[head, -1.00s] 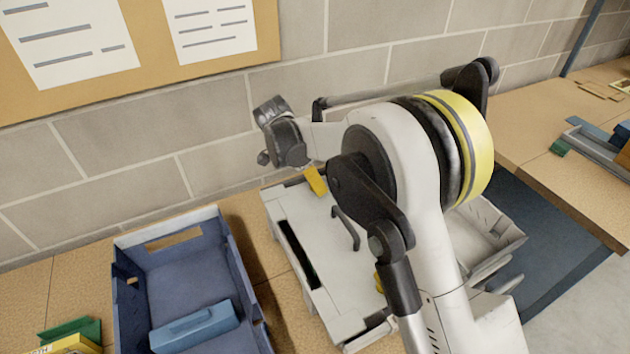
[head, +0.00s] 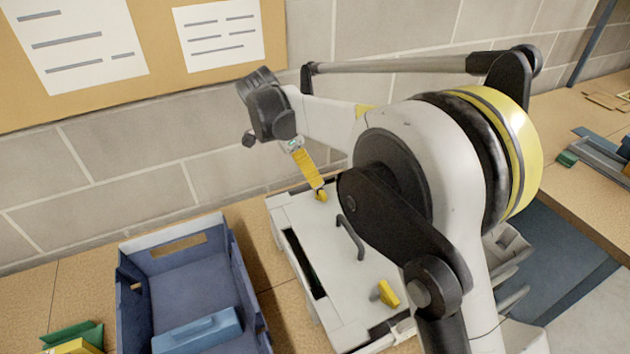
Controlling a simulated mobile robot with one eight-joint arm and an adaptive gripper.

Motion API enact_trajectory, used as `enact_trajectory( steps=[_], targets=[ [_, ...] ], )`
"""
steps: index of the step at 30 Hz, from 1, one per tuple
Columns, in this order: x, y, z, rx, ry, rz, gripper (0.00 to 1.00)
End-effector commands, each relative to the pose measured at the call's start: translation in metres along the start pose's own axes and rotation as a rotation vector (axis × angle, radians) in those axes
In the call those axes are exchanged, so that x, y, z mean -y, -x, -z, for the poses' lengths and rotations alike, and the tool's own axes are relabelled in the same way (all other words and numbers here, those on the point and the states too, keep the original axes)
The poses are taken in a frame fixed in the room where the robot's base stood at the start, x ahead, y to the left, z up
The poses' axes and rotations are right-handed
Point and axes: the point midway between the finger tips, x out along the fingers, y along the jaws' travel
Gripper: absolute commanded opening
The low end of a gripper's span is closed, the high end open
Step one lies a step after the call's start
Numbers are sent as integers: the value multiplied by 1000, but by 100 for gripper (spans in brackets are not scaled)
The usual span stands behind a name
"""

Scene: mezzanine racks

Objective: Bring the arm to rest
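My arm fills the middle and right of the head view, folded over the bench. Its far end, a dark wrist part (head: 268,108), is raised in front of the block wall at upper centre. A yellow piece (head: 308,170) hangs below that wrist, above the grey-white case. My gripper's fingers cannot be made out, so I cannot tell whether they are open or shut, or whether the yellow piece is part of my arm.
A grey-white case (head: 335,295) with a dark handle (head: 350,238) and a yellow latch (head: 388,293) lies under my arm. A blue crate (head: 130,300) holding a blue block (head: 198,333) stands to its left. Another bench (head: 575,130) is at right.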

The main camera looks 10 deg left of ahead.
Motion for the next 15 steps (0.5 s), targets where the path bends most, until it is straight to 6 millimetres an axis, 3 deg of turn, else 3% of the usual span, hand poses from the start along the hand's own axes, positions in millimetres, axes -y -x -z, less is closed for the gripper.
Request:
enact_trajectory(
  steps=[6, 15],
  targets=[
    [0, 22, 0, 0, 1, 0, 76],
    [0, 24, 0, 0, 0, 0, 76]
  ],
)
